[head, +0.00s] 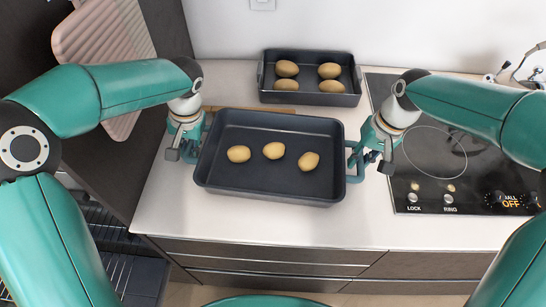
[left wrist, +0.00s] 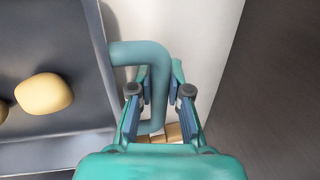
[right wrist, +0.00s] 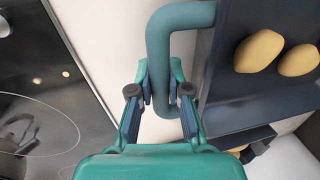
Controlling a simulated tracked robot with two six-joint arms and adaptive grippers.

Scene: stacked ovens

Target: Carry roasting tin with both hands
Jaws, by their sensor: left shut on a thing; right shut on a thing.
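A large dark roasting tin (head: 270,187) with three potatoes (head: 274,151) inside is over the white counter in the head view, slightly tilted in the picture. My left gripper (head: 190,148) is at its left side. In the left wrist view, its fingers (left wrist: 158,95) are shut around the tin's teal left handle (left wrist: 140,52). My right gripper (head: 362,156) is at the right side. In the right wrist view, its fingers (right wrist: 161,95) are shut around the right handle (right wrist: 180,17). I cannot tell clearly whether the tin touches the counter.
A smaller dark tin (head: 310,98) with several potatoes stands behind, near the wall. A wooden board (head: 270,110) shows partly behind the big tin. A black hob (head: 440,170) with knobs is on the right. An open oven with racks (head: 100,225) is low on the left. The front counter strip (head: 270,228) is clear.

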